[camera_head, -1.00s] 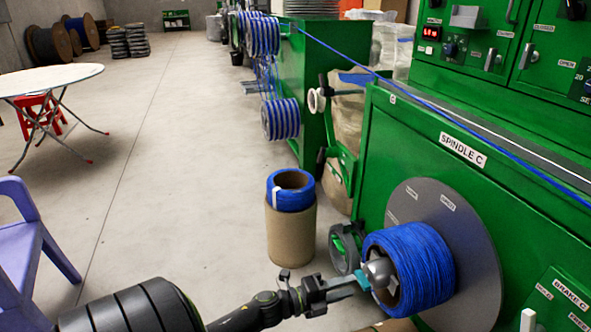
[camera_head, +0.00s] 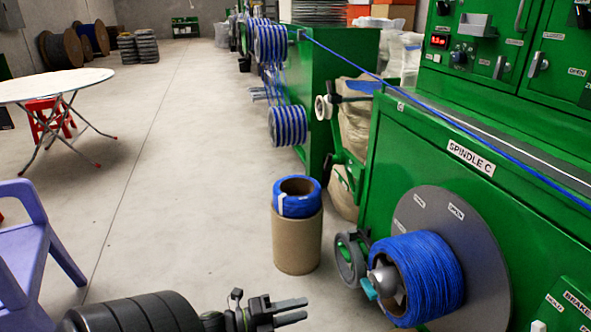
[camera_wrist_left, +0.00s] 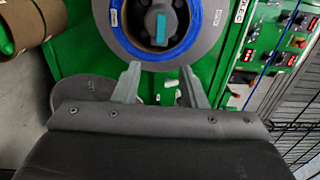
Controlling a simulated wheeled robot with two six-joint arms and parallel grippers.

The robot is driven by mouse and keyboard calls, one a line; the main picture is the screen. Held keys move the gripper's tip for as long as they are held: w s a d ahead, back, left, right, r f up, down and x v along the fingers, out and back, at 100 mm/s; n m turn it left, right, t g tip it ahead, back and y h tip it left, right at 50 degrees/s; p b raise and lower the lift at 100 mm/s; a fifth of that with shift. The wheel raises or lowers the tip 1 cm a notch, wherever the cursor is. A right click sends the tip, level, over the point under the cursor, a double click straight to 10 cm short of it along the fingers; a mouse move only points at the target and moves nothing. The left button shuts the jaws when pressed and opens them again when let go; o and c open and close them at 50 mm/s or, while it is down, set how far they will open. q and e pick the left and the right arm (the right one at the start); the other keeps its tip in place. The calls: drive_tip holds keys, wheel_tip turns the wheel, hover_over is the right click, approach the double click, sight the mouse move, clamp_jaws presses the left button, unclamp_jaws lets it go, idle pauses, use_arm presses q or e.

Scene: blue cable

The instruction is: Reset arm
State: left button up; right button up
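My left gripper (camera_head: 292,311) is at the bottom of the head view, left of the spindle and apart from it. Its two fingers are spread with nothing between them; the left wrist view also shows the fingers apart (camera_wrist_left: 160,88). A blue cable spool (camera_head: 428,278) sits on the spindle of the green machine, against a grey disc (camera_head: 470,235). A teal handle (camera_head: 369,289) shows at the spindle's grey hub; it also shows in the left wrist view (camera_wrist_left: 160,30), ahead of the fingers. My right gripper is out of view.
A cardboard drum (camera_head: 297,242) with a blue coil (camera_head: 297,205) on top stands left of the spindle. A purple chair (camera_head: 35,245) and white table (camera_head: 45,86) are at left. The floor between is clear. A blue cable (camera_head: 440,112) runs along the green machine (camera_head: 400,150).

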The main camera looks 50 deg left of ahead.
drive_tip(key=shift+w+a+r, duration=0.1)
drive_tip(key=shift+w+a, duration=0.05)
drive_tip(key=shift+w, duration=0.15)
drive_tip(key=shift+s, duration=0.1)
